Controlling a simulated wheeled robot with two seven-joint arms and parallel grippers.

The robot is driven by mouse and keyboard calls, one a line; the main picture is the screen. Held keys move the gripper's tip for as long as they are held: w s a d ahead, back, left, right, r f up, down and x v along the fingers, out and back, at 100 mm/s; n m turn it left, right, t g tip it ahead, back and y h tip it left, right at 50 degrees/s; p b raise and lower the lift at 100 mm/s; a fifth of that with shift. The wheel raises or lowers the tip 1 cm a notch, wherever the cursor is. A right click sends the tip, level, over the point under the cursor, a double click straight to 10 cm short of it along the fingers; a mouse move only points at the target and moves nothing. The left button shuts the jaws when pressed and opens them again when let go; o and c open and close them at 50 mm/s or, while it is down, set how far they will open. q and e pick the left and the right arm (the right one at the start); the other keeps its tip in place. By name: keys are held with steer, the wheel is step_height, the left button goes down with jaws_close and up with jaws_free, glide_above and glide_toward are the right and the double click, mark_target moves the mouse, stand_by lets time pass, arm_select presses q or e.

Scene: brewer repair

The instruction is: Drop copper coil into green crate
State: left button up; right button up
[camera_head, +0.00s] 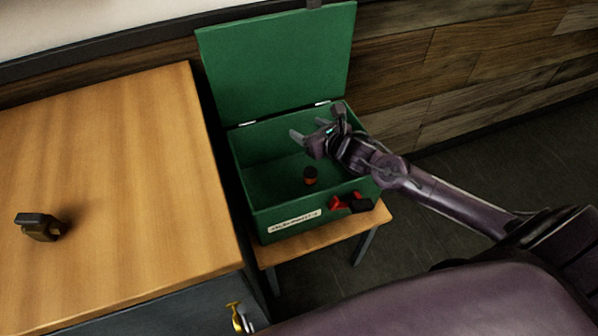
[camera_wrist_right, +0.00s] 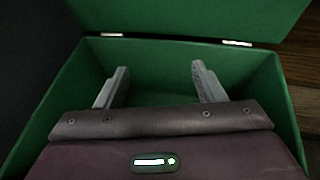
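The green crate (camera_head: 290,205) stands open on a small wooden stand, its lid raised at the back. A small dark, copper-red cylinder (camera_head: 310,175), likely the copper coil, shows within the crate opening near the front wall. I cannot tell whether it touches the crate floor. My right gripper (camera_head: 309,128) is over the crate, above and behind this cylinder and apart from it. In the right wrist view the gripper's fingers (camera_wrist_right: 160,72) are spread wide with nothing between them, and the crate's inside (camera_wrist_right: 160,98) shows behind them. My left gripper is not in view.
A wooden-topped table (camera_head: 120,150) stands left of the crate with a dark, brass-coloured part (camera_head: 40,226) on it. A red and black item (camera_head: 350,202) is at the crate's front right. A gold-coloured piece (camera_head: 235,312) shows at the bottom. Wood-panelled wall behind.

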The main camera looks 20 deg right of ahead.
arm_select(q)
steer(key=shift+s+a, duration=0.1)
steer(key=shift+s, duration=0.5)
arm_select(e)
steer(key=v, duration=0.7)
steer(key=shift+s+r, duration=0.2)
steer(key=shift+s, duration=0.15)
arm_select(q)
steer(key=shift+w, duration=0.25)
arm_select(e)
steer(key=shift+d, duration=0.1)
